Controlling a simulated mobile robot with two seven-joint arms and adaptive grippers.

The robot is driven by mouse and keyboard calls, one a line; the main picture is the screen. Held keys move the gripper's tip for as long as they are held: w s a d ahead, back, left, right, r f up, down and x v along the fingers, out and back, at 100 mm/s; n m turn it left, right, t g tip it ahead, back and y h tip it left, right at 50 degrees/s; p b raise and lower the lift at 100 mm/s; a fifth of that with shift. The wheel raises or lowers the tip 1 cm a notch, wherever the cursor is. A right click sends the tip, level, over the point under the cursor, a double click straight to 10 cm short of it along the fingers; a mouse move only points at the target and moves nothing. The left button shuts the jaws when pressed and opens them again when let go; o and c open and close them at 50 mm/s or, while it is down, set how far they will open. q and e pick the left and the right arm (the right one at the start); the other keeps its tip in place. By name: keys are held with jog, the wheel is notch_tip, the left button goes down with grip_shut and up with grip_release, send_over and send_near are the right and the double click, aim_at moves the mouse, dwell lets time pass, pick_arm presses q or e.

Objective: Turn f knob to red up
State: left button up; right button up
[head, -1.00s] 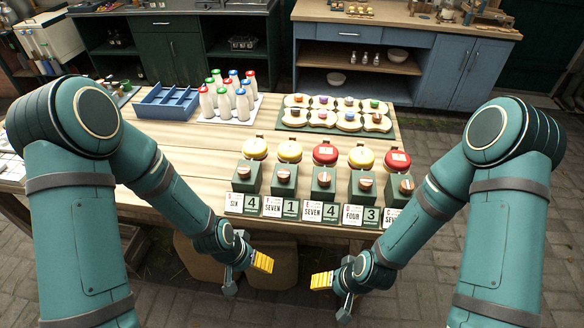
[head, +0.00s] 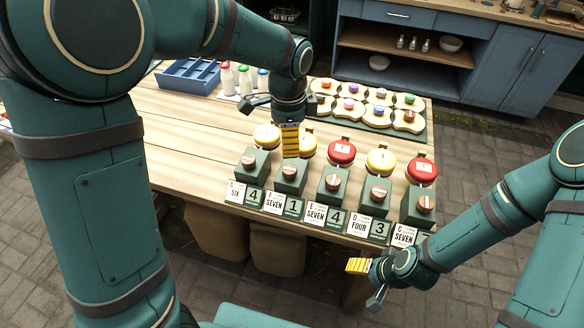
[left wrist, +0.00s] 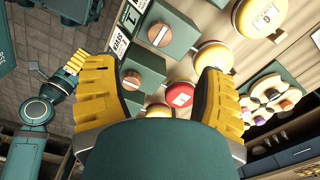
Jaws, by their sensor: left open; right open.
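The f unit is the second from the left in the row, a dark green box (head: 290,177) with a round brown knob (head: 289,169) crossed by a pale bar. Its card (head: 271,202) reads SEVEN, beside a green 1 tile (head: 294,207). A yellow disc (head: 307,147) stands behind it, partly hidden by my left gripper (head: 290,141). That gripper is open, pointing down just behind the f box, apart from the knob. In the left wrist view, the f knob (left wrist: 159,35) lies between and above the spread yellow fingers (left wrist: 157,92). My right gripper (head: 366,280) is open beyond the table's front edge.
Similar knob boxes flank f: one to the left (head: 251,163) and the E box (head: 333,186) close on the right. A red disc (head: 341,152) stands behind E. Bottles (head: 243,80), a blue crate (head: 187,78) and a tray of coloured knobs (head: 370,115) lie further back.

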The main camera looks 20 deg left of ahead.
aim_at(289, 169)
pick_arm(q)
notch_tip(289, 169, down, 11)
jog(key=shift+f+b, duration=0.1)
jog(key=shift+b, duration=0.8)
grip_shut()
